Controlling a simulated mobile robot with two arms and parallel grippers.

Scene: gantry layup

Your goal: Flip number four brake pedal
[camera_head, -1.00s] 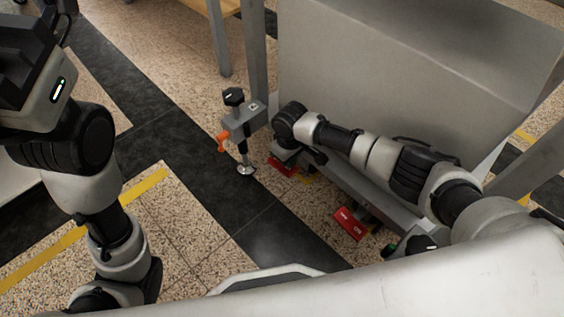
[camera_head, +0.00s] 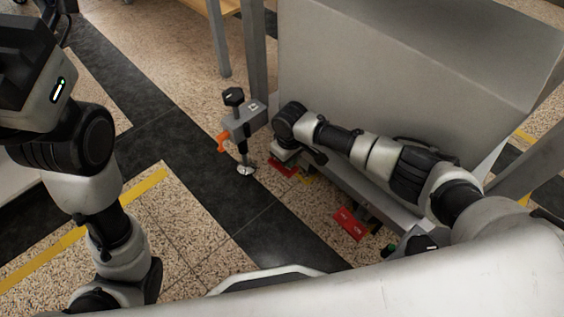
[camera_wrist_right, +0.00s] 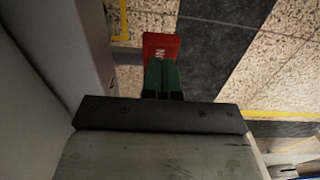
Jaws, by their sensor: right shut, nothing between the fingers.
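A red pedal (camera_head: 281,168) with pale marks sits low beside the grey housing, right at my right gripper (camera_head: 285,156). It also shows in the right wrist view (camera_wrist_right: 161,46), straight ahead of the fingers, with white lettering. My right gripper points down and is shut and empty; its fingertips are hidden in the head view. A gap or touch between fingers and pedal cannot be told. A second red pedal (camera_head: 350,223) with white marks lies nearer me along the same housing. Which one is number four cannot be read. My left arm shows, but its gripper does not.
A large grey housing (camera_head: 400,65) stands just behind my right arm. An upright post with a clamp (camera_head: 240,125), orange lever and levelling foot stands left of the gripper. Speckled floor at centre left is clear.

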